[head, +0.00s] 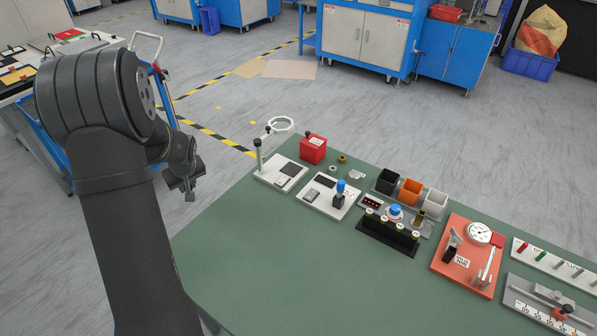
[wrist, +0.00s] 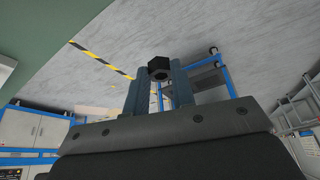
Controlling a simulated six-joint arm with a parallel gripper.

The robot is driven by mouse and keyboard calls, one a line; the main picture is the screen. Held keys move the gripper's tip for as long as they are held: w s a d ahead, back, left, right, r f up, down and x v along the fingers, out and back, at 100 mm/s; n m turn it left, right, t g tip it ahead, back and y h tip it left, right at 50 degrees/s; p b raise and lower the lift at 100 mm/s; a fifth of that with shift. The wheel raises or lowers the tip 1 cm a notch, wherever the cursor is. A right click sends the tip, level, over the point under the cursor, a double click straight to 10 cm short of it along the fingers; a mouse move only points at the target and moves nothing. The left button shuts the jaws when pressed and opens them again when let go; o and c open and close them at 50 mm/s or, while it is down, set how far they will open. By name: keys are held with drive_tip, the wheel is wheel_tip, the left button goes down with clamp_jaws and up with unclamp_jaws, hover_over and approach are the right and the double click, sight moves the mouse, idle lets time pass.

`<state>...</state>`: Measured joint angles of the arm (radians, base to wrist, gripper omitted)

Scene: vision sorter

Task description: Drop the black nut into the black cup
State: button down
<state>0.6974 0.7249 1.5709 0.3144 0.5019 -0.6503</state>
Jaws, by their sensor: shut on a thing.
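My gripper (head: 187,194) hangs in the air left of the green table in the head view, beyond its left edge and over the floor. In the wrist view my gripper (wrist: 157,80) is shut on the black nut (wrist: 158,66), a dark hexagonal piece held at the fingertips. In the head view the nut is too small to make out. The black cup (head: 386,182) is a square open cup, leftmost in a row of three toward the table's far side. My gripper is well to its left, far apart from it.
An orange cup (head: 410,191) and a white cup (head: 435,204) stand right of the black cup. A red box (head: 313,149), a ring-light stand (head: 259,157) and a white fixture plate (head: 329,196) lie between my gripper and the cups. The table's near left is clear.

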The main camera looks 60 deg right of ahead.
drive_tip(key=shift+m, duration=0.8)
drive_tip(key=s+d, duration=0.3)
drive_tip(key=d, duration=0.2)
drive_tip(key=s+d, duration=0.4)
drive_tip(key=d, duration=0.1)
drive_tip(key=s+d, duration=0.4)
drive_tip(key=d, duration=0.1)
drive_tip(key=shift+s+d+r, duration=0.15)
drive_tip(key=shift+s+r, duration=0.05)
drive_tip(key=shift+r, duration=0.1)
drive_tip(key=s+d+r+m+g+h, duration=0.25)
drive_tip(key=s+d+m, duration=0.25)
drive_tip(key=s+d, duration=0.75)
drive_tip(key=s+d+r+m+g, duration=0.15)
drive_tip(key=s+d+m, duration=0.35)
drive_tip(key=s, duration=0.7)
drive_tip(key=s+d+r+m, duration=0.3)
drive_tip(key=s+d, duration=0.5)
drive_tip(key=s, duration=0.4)
drive_tip(key=shift+h, duration=0.25)
drive_tip(key=shift+a+f, duration=0.2)
drive_tip(key=shift+f, duration=2.7)
drive_tip(key=c, duration=1.1)
unclamp_jaws()
drive_tip(key=shift+c, duration=0.2)
